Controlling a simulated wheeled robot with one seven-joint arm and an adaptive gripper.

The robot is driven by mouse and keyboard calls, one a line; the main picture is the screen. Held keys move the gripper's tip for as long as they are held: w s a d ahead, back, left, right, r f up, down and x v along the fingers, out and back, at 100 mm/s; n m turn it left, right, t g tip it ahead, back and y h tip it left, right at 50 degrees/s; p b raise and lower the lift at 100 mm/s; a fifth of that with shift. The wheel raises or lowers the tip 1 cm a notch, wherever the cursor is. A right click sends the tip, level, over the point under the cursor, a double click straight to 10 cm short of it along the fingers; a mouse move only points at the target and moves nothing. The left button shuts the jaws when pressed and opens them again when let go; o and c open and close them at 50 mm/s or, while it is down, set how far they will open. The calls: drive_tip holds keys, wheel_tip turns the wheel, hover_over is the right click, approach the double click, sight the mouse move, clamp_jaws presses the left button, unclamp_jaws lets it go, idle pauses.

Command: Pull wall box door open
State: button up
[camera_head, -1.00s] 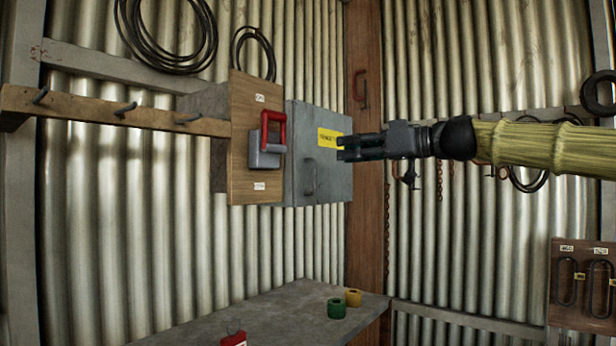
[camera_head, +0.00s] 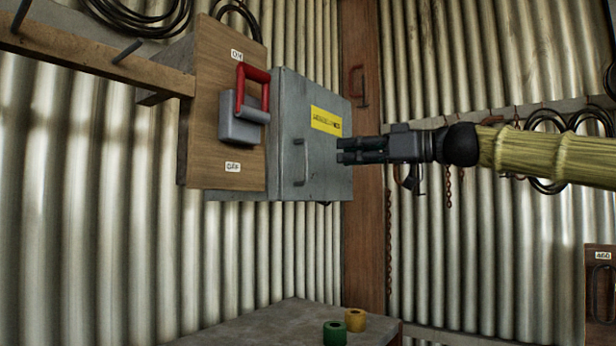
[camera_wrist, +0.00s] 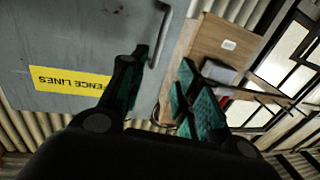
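The grey metal wall box (camera_head: 240,194) hangs on the corrugated wall, and its door (camera_head: 322,178) looks shut. The door has a yellow label (camera_head: 326,121) and a vertical bar handle (camera_head: 300,162) toward its left side. My gripper (camera_head: 340,151) is at the door's right part, level with the handle and to the right of it in the head view. In the wrist view my gripper (camera_wrist: 163,78) has its fingers apart with nothing between them. The handle (camera_wrist: 162,30) shows just beyond the fingertips, and I see no contact with it.
A wooden switch board (camera_head: 202,130) with a red-handled lever (camera_head: 252,90) stands just left of the door. A peg rail (camera_head: 90,58) runs further left. A wooden post (camera_head: 365,250) is behind my gripper. Below, a bench (camera_head: 260,325) carries green (camera_head: 335,333) and yellow rolls (camera_head: 355,319).

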sight(307, 177)
drive_tip(key=p+x, duration=0.1)
drive_tip(key=x, duration=0.2)
drive_tip(key=p+x, duration=0.1)
drive_tip(key=x, duration=0.3)
drive_tip(key=f+p+x, duration=0.1)
drive_tip(key=x, duration=0.3)
drive_tip(key=shift+w+d, duration=0.1)
drive_tip(key=shift+w, duration=0.2)
drive_tip(key=shift+r, duration=0.1)
drive_tip(key=shift+c, duration=0.5)
clamp_jaws()
